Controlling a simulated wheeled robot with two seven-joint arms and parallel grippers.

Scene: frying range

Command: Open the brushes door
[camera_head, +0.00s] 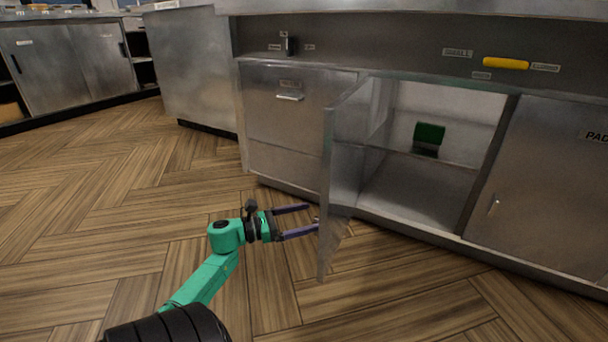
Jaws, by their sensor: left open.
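A metal cabinet door (340,190) stands swung outward from the steel counter. Its label is not visible, so I cannot read whether it says brushes. Behind it the cabinet interior (410,195) shows, with a shelf and a green object (429,134) on it. My left gripper (312,218) is open, its two dark fingers pointing right at the door's near side. The fingertips are close to the door; I cannot tell whether they touch it. My right gripper is not in view.
A closed door marked "PAD" (545,180) is at the right. A drawer front with a handle (289,97) is left of the open door. A yellow handle (505,63) sits on the upper panel. The wooden floor (110,200) at left is clear.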

